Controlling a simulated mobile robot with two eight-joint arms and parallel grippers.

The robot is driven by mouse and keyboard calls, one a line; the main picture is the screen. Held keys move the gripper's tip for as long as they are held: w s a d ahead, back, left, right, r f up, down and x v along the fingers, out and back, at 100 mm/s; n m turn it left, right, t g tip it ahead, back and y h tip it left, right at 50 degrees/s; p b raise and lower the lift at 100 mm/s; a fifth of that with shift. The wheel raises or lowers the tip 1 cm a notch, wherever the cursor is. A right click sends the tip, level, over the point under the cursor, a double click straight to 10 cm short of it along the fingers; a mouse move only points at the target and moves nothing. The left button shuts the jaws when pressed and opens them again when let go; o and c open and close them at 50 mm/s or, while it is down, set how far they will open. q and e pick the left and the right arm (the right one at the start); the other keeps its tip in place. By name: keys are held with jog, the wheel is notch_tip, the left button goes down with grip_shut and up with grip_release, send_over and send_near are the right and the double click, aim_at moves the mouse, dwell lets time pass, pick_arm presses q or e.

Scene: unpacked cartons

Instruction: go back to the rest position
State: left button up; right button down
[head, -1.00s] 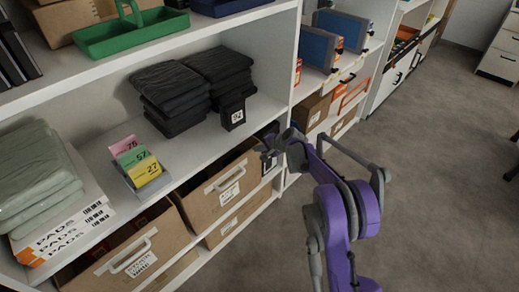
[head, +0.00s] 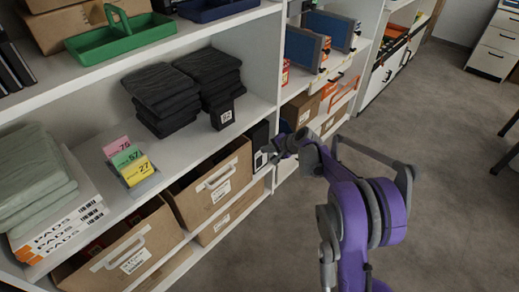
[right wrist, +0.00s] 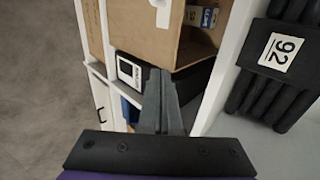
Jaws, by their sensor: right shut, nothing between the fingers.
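My right arm comes in from the lower right in the head view, purple and grey. Its gripper (head: 268,153) is in front of the shelf unit, near the right end of the open carton on the lower shelf. In the right wrist view the two dark grey fingers (right wrist: 163,76) are together with nothing between them. They point toward the carton and a black box with a white label. I cannot tell whether they touch anything. My left gripper is not in view.
The shelf unit (head: 262,108) holds black folded stacks (head: 165,92), a tag numbered 92 (right wrist: 283,50), coloured number cards (head: 130,160) and a green caddy (head: 120,36). Open cartons (head: 212,188) stand below.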

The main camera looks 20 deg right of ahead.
jog(key=s+a+r+n+g, duration=0.1)
jog(key=s+a+r+n, duration=0.1)
jog(key=s+a, duration=0.35)
jog(key=s+a+r+n+g+h, duration=0.1)
jog(key=s+a+r+n, duration=0.2)
jog(key=s, duration=0.5)
jog(key=s+a+r+n+g, duration=0.1)
jog(key=s+a+r+n, duration=0.1)
jog(key=s+a, duration=0.35)
jog(key=s+f+n+g+h, duration=0.1)
jog(key=s+f+n, duration=0.15)
jog(key=s, duration=0.85)
jog(key=s+f+n+h, duration=0.15)
jog(key=s+n, duration=0.25)
jog(key=s, duration=0.7)
pick_arm(q)
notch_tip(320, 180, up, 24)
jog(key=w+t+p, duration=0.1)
jog(key=p, duration=1.9)
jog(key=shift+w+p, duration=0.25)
jog(key=shift+p, duration=0.1)
pick_arm(e)
notch_tip(320, 180, up, 24)
jog(key=w, duration=0.1)
jog(key=shift+w+a+f+t, duration=0.15)
jog(key=shift+w+a+t, duration=0.15)
jog(key=shift+w+t, duration=0.1)
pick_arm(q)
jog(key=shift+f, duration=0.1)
